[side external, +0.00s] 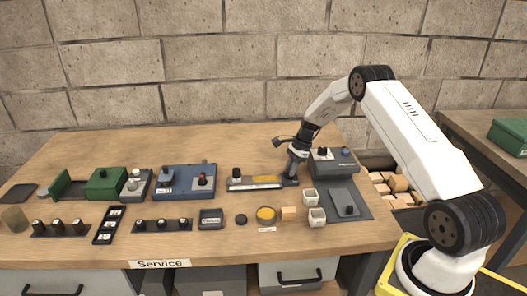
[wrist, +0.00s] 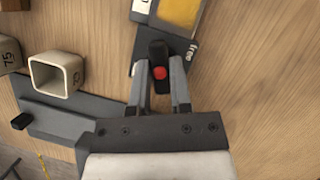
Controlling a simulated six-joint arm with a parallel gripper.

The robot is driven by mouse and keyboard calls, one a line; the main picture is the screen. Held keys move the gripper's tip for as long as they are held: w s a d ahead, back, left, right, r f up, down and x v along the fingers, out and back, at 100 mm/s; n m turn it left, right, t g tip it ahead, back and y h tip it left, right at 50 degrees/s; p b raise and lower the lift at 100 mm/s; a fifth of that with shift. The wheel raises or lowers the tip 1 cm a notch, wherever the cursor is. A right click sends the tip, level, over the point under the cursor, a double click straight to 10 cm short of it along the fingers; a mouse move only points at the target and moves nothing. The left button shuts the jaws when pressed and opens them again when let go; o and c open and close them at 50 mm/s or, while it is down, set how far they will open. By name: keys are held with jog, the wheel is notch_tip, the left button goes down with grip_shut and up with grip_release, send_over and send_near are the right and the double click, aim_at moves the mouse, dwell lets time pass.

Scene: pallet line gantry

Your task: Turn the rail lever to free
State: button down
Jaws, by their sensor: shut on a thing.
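The rail lever (wrist: 158,52) is black with a red spot. My gripper (wrist: 160,78) has its two fingers on either side of the lever, shut on it around the red spot. In the side view my gripper hides the lever at the right end of the unit.
A grey box with knobs (side external: 335,162) stands close behind and right of my gripper. Small pale cups (side external: 317,216) and a grey plate with a black knob (side external: 344,202) sit in front. A blue box (side external: 184,181) stands further left. Bare wood shows right of the lever in the wrist view.

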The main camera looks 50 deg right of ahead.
jog(key=n+g, duration=0.1)
jog(key=n, duration=0.2)
jog(key=n+g, duration=0.1)
jog(key=n, duration=0.2)
jog(key=shift+w+n, duration=0.1)
jog(key=shift+n, duration=0.2)
jog(key=n+g, duration=0.1)
jog(key=n, duration=0.2)
jog(key=n+g, duration=0.1)
jog(key=n, duration=0.2)
jog(key=shift+w+n+g+h, duration=0.1)
jog(key=shift+n+g+h, duration=0.3)
jog(key=c, duration=0.5)
grip_release()
jog(key=shift+c, duration=0.2)
jog(key=v, duration=0.7)
jog(key=shift+r, duration=0.35)
jog(key=shift+w, duration=0.1)
